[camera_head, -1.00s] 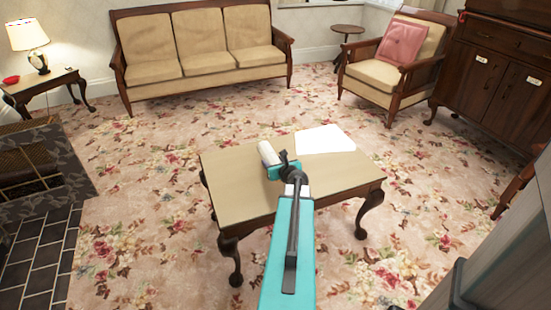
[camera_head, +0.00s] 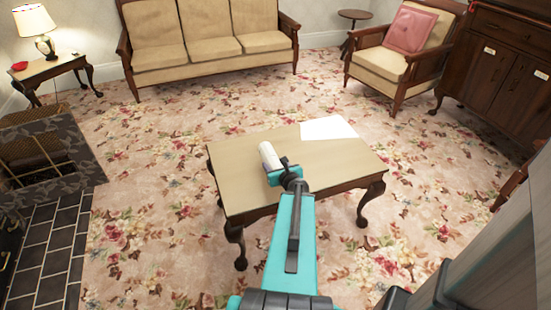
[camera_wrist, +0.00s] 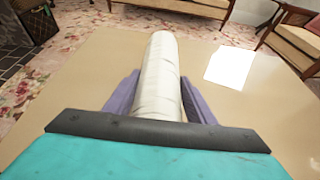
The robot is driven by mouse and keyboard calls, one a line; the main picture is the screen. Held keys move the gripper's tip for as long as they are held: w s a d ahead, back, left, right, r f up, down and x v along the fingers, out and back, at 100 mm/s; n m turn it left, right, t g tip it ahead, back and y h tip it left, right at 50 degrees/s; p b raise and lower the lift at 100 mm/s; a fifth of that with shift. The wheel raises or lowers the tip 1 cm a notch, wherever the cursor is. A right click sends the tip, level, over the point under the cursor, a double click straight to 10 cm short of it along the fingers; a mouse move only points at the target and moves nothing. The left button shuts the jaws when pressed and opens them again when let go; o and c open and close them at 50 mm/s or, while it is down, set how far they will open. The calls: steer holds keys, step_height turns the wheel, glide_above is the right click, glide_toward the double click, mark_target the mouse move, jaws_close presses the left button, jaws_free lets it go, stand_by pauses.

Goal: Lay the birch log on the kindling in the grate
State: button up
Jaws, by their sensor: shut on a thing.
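The birch log (camera_head: 269,156) is a pale, whitish cylinder above the coffee table, near the table's left part. My gripper (camera_head: 281,172) is shut on it. In the wrist view the log (camera_wrist: 160,75) points straight away from me between the two purple fingers of my gripper (camera_wrist: 158,100). I cannot tell whether the log touches the tabletop. The grate is not clearly visible; a dark grey marbled fireplace surround (camera_head: 70,160) with a brass-framed mesh stands at the left edge. No kindling shows.
The wooden coffee table (camera_head: 330,175) carries a white sheet of paper (camera_head: 328,128). Dark hearth tiles (camera_head: 45,250) lie at the lower left. A sofa (camera_head: 205,45), an armchair (camera_head: 405,55) and a lamp table (camera_head: 55,75) stand beyond. Floral carpet between table and fireplace is clear.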

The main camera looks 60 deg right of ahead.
steer(key=shift+s+a+r+p, duration=0.15)
steer(key=shift+a+p, duration=0.25)
steer(key=shift+p, duration=0.35)
steer(key=shift+s+a+r+p, duration=0.1)
steer(key=shift+a+p, duration=0.25)
steer(key=shift+p, duration=0.35)
steer(key=shift+s+a+f, duration=0.1)
steer(key=shift+a, duration=0.05)
steer(key=w+a+r+n+t+y, duration=0.1)
steer(key=w+a+r+n+y, duration=0.35)
steer(key=w+a+r, duration=0.4)
steer(key=w+a+r+n+t+y, duration=0.1)
steer(key=w+a+r+n+y, duration=0.35)
steer(key=w+a, duration=0.75)
steer(key=w+a+r+n+g+y, duration=0.1)
steer(key=a+r+n+y, duration=0.2)
steer(key=a, duration=0.6)
steer(key=w+a+r+n+g+y, duration=0.1)
steer(key=a+r+n+g+y, duration=0.1)
steer(key=a, duration=0.7)
steer(key=w+a+r+n+g+y, duration=0.1)
steer(key=a+r+n+y, duration=0.3)
steer(key=a, duration=0.5)
steer(key=shift+w+r+g+y, duration=0.3)
steer(key=shift+r+g+y, duration=0.2)
steer(key=shift+g+y, duration=0.1)
